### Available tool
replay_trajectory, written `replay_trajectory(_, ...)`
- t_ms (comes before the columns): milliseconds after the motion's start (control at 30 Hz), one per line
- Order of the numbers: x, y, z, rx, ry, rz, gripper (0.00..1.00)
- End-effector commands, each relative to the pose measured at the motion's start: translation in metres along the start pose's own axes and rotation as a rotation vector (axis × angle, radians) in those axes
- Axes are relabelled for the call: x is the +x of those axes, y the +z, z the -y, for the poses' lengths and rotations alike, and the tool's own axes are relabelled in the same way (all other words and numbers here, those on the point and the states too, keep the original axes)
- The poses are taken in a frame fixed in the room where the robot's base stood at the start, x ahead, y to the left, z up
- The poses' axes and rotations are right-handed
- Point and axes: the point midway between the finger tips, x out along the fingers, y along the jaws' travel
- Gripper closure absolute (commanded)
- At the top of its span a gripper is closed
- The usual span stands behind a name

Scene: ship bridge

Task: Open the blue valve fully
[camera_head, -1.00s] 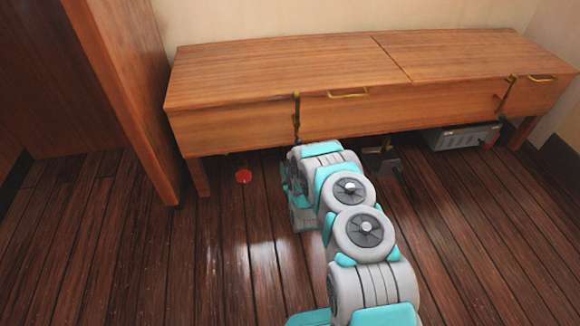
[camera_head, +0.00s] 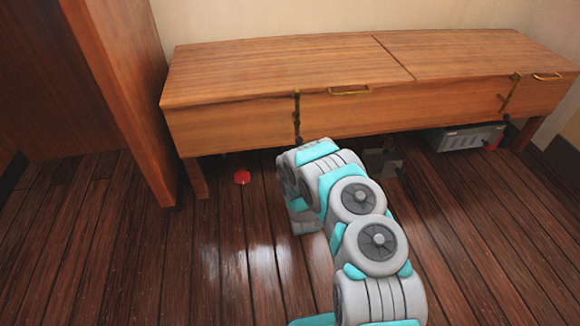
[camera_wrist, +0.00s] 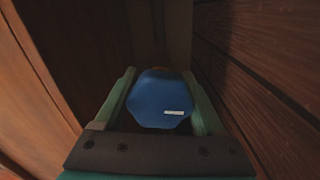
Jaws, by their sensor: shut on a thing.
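The blue valve (camera_wrist: 158,98) is a rounded, lobed blue knob with a small white label, seen in the wrist view. My gripper (camera_wrist: 162,88) has one green finger on each side of it and is shut on it. In the head view my arm reaches low to the front of the wooden bench, and its links hide the gripper and the blue valve there.
A long wooden bench (camera_head: 300,68) with brass handles spans the back. A red round thing (camera_head: 242,177) is near the floor under its left part. A grey metal box (camera_head: 465,137) sits under its right end. A wooden panel (camera_head: 118,90) stands at left. The front floor is clear.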

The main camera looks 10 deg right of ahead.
Motion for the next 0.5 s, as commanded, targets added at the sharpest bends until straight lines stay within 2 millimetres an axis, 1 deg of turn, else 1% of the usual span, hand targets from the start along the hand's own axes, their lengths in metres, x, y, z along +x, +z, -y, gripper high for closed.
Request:
replay_trajectory(233,-0.0005,0.0003,0.0012,-0.123,-0.003,0.0,0.84)
replay_trajectory(500,-0.0005,0.0001,0.0012,-0.179,-0.002,0.0,0.83)
